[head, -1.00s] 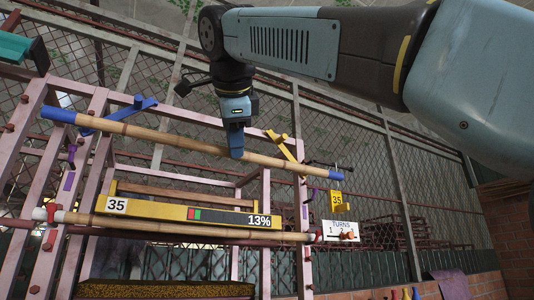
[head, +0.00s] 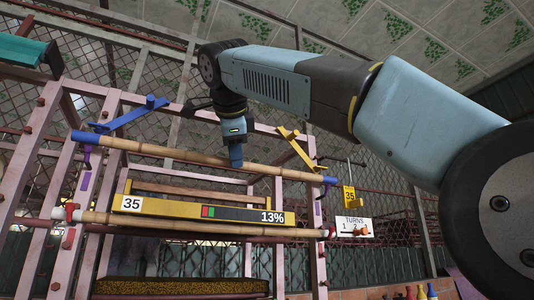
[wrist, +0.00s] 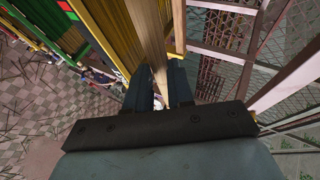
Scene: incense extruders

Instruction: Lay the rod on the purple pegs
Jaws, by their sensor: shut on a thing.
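A long bamboo rod (head: 190,154) with blue ends is in my gripper (head: 236,164), which is shut on it a little right of its middle. The rod slants down to the right in the head view. A purple peg (head: 87,160) is on the left post, just below the rod's left end. Another purple peg (head: 320,191) is on the right post near the rod's right end. I cannot tell whether the rod touches either peg. The wrist view shows the rod (wrist: 151,40) running away between my two fingers (wrist: 160,88).
A second rod (head: 180,225) lies lower on red pegs. Between the rods is a yellow panel (head: 160,206) reading 35 and 13%. Blue (head: 127,115) and yellow (head: 297,146) brackets stick out above. A TURNS sign (head: 354,225) hangs at the right.

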